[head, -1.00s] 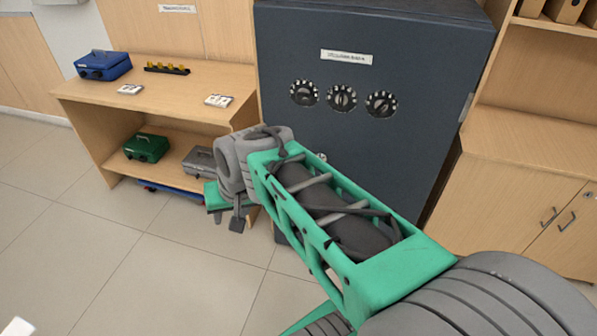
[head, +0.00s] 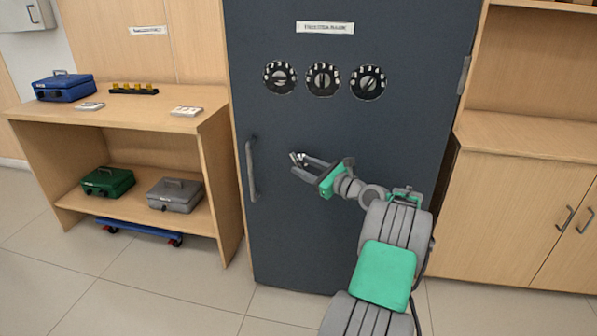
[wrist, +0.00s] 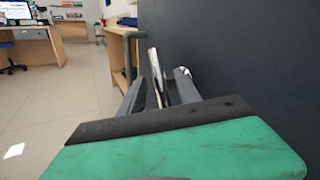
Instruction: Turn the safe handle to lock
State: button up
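The dark blue-grey safe (head: 300,235) stands in front of me with its door shut. A grey vertical bar handle (head: 251,170) is on the door's left side; it also shows in the wrist view (wrist: 129,55). My gripper (head: 300,163) is in front of the door, pointing left, right of the bar handle and apart from it. Its fingers are parted. In the wrist view, a thin pale metal bar (wrist: 156,72) shows between the fingers. I cannot tell whether they touch it. The bar's base is hidden by my gripper.
Three dials (head: 322,79) and a label (head: 325,27) are above my gripper. A wooden shelf table (head: 150,120) with blue, green and grey cash boxes stands left of the safe. A wooden cabinet (head: 520,200) is close on the right. The floor in front is clear.

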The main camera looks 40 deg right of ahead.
jog(key=shift+w+a, duration=0.2)
jog(key=shift+w, duration=1.2)
jog(key=shift+c, duration=0.6)
grip_shut()
